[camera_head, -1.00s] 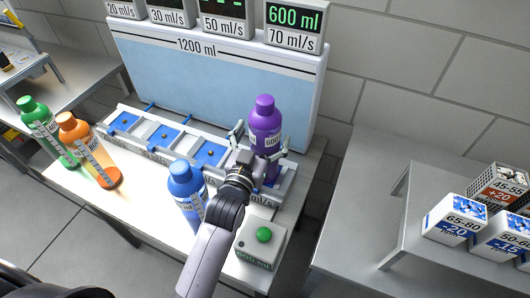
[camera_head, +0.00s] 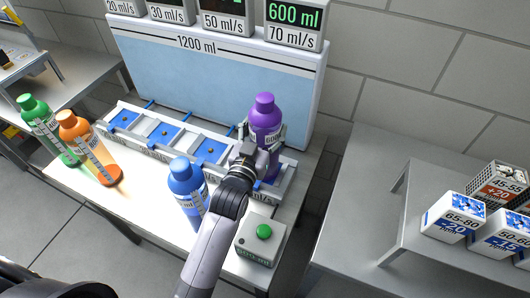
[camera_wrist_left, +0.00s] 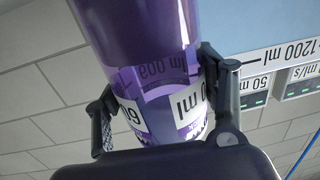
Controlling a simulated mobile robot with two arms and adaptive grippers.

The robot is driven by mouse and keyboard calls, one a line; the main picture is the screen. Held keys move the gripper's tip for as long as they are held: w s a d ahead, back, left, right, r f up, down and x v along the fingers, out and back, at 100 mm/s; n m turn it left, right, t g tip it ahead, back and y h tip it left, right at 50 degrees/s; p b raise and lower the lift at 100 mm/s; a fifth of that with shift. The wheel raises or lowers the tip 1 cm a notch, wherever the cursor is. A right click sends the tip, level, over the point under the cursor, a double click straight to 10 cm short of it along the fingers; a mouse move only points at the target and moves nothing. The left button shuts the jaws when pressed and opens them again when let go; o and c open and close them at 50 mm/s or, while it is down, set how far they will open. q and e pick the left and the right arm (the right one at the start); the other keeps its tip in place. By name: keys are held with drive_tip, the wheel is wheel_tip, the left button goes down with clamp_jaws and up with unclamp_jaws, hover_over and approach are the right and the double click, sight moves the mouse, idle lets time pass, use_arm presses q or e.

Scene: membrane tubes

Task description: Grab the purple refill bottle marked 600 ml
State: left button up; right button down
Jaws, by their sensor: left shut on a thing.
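The purple bottle (camera_head: 265,110) stands upright at the right end of the slotted rack, under the display reading 600 ml and 70 ml/s. My left gripper (camera_head: 262,134) is shut on its body, one finger on each side. In the left wrist view the purple bottle (camera_wrist_left: 140,35) fills the middle, its white label partly readable as 600 ml. The fingers of my left gripper (camera_wrist_left: 160,97) press on both sides of it there. The bottle's base is mostly hidden behind my gripper in the head view. My right gripper is not in view.
A blue bottle (camera_head: 186,185) stands just left of my arm. An orange bottle (camera_head: 90,148) and a green bottle (camera_head: 48,130) stand further left. A white box with a green button (camera_head: 263,233) sits right of my arm. The 1200 ml tank (camera_head: 220,75) rises behind the rack.

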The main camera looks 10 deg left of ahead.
use_arm(q)
drive_tip(key=c, duration=1.1)
drive_tip(key=shift+r, duration=0.2)
